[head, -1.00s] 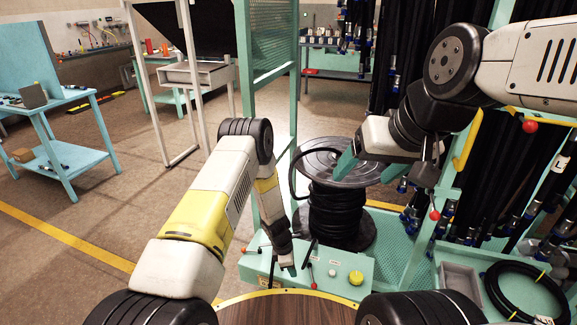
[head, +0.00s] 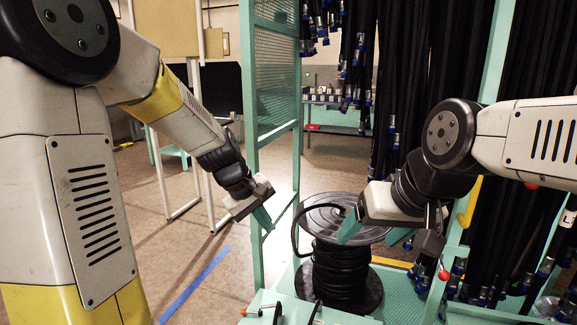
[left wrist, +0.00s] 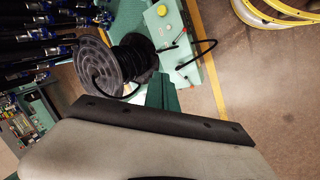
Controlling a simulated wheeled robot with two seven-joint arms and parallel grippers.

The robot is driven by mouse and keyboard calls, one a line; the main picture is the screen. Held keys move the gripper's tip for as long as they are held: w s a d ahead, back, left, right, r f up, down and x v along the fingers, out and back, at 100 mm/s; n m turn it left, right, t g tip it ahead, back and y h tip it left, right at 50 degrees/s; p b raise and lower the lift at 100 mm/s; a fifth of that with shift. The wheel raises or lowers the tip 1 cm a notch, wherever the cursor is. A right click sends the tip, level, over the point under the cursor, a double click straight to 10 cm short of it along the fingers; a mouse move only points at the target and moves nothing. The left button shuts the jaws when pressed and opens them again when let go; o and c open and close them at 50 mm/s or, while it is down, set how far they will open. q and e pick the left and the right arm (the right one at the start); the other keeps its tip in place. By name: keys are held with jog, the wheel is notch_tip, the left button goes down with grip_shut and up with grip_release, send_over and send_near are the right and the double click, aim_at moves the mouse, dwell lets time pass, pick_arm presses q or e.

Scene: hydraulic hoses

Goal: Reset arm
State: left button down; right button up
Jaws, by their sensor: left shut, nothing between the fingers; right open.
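My left gripper (head: 263,219) is shut and empty, raised in the air to the left of the hose reel in the head view. Its teal fingers (left wrist: 162,95) show close together in the left wrist view. My right gripper (head: 372,234) is open and empty, with its teal fingers apart in front of the reel's upper right rim in the head view. The black hose reel (head: 340,270) stands upright on the green bench base. It also shows in the left wrist view (left wrist: 130,60), with a loose hose end curving out.
A green mesh frame (head: 275,75) stands just behind my left gripper. Many black hoses (head: 430,70) hang at the right, behind my right arm. A green control box (head: 300,312) lies in front of the reel. Open floor (head: 215,275) is at the left.

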pick_arm(q)
jog(key=s+a+r+m+t+y, duration=0.1)
jog(key=s+a+r+m, duration=0.2)
jog(key=s, duration=0.6)
jog(key=s+a+r+m+t, duration=0.1)
jog(key=s+a+r+m, duration=0.3)
jog(key=s+r, duration=0.3)
jog(key=s+a, duration=0.1)
jog(key=s, duration=0.2)
jog(key=shift+s+a+t+y, duration=0.2)
jog(key=shift+a+t+y, duration=0.1)
jog(key=shift+a+y, duration=0.1)
jog(key=shift+w+r, duration=0.1)
jog(key=shift+w, duration=0.05)
